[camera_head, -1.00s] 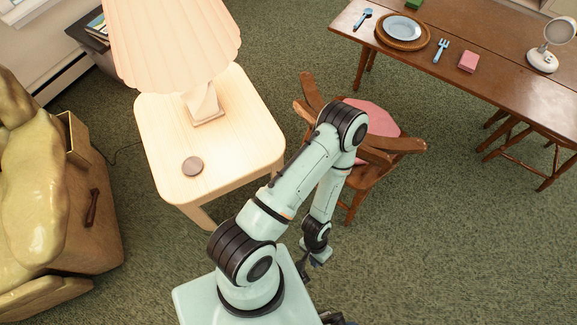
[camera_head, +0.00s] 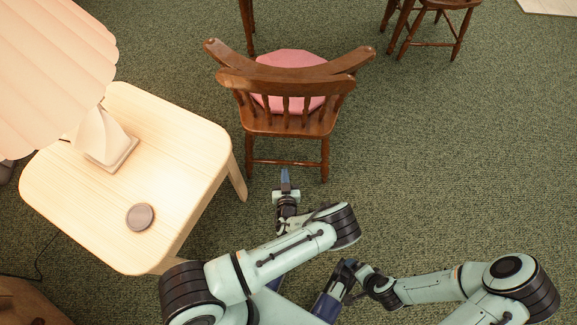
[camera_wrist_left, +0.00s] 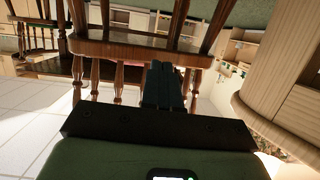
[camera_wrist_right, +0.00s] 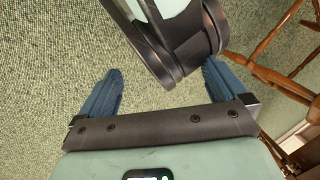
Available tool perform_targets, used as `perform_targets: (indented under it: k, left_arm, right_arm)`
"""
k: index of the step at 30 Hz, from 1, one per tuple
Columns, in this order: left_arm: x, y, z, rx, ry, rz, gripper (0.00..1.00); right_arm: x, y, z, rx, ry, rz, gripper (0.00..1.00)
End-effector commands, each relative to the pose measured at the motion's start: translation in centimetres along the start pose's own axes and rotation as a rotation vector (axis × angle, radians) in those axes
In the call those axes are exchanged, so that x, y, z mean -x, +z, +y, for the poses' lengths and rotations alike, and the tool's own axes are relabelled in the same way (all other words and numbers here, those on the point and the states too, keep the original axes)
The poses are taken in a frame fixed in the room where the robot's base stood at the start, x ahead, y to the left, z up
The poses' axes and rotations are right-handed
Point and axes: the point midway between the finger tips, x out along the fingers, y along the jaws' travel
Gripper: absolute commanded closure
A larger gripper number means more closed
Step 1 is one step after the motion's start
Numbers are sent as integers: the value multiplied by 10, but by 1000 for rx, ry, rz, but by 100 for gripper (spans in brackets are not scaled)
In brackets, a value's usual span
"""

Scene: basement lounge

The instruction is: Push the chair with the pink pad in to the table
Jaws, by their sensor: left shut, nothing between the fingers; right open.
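The wooden chair (camera_head: 288,122) stands upright with its back towards me, and its pink pad (camera_head: 292,58) shows beyond the backrest. The table is almost wholly out of view; a wooden leg (camera_head: 247,25), probably its own, shows at the top. My left gripper (camera_head: 285,174) is shut and empty, pointing at the chair's back just behind its lower rear part. In the left wrist view the chair's spindles and seat (camera_wrist_left: 125,50) are close ahead of the shut fingers (camera_wrist_left: 163,85); contact cannot be told. My right gripper (camera_wrist_right: 163,78) is open and empty, low near my base.
A pale side table (camera_head: 185,150) with a lamp (camera_head: 105,140) and a round coaster (camera_head: 140,217) stands close on the left. Another wooden chair or stool (camera_head: 432,38) is at the top right. The green carpet right of the chair is clear.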

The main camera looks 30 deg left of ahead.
Motion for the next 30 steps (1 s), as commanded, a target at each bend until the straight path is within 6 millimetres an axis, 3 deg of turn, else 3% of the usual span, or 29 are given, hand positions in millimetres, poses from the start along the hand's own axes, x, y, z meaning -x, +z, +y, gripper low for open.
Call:
perform_targets:
  k: [3, 8, 30]
  left_arm:
    - [-4, -6, 12, 15, 26, 56, 100]
    - [-14, -11, 12, 18, 26, 62, 100]
    - [-98, -31, 13, 17, 23, 56, 100]
  right_arm:
    - [-5, -4, 2, -1, 1, 11, 1]
    - [-7, -8, 2, -2, 1, 23, 1]
    - [-37, -49, 15, -12, 12, 138, 1]
